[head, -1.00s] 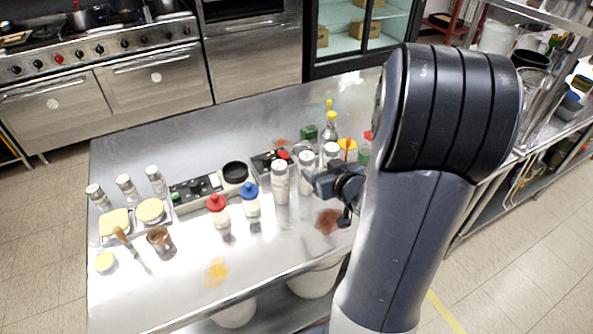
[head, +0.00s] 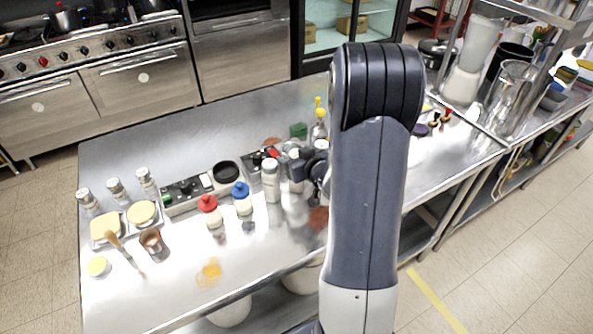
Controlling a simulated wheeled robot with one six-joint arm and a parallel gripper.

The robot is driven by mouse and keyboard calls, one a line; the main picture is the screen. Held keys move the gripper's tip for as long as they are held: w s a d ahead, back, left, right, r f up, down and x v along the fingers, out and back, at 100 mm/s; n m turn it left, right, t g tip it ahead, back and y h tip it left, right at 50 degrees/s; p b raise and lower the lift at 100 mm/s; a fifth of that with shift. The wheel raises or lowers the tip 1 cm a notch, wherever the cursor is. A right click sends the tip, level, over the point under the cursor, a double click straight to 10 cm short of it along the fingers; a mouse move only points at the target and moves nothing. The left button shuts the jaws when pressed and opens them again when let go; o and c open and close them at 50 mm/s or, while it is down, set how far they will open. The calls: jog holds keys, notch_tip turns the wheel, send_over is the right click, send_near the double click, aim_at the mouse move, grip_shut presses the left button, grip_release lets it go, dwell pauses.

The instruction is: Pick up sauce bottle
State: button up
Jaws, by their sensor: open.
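Several bottles stand upright on the steel table (head: 150,300); I cannot tell which one is the sauce bottle. One squat white bottle has a red cap (head: 209,213) and another has a blue cap (head: 242,199). A taller white bottle (head: 271,182) stands to their right. A clear bottle with a yellow top (head: 319,128) stands farther back. My gripper (head: 298,168) is open among the bottles right of the tall white one, partly hidden by my arm. A pale bottle beside it is mostly covered, and I cannot tell whether they touch.
A tray (head: 127,222) with two yellow-topped tubs, several shakers (head: 116,191), a brown cup (head: 152,242) and a brush (head: 118,245) crowd the left. A black-rimmed bowl (head: 226,174) sits behind the capped bottles. The table's front and far left back are mostly clear.

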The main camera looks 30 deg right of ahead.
jog(key=shift+w+f, duration=0.2)
jog(key=shift+w, duration=0.3)
jog(key=shift+c, duration=0.3)
jog(key=c, duration=1.1)
jog(key=shift+c, duration=0.2)
jog(key=shift+r, duration=0.1)
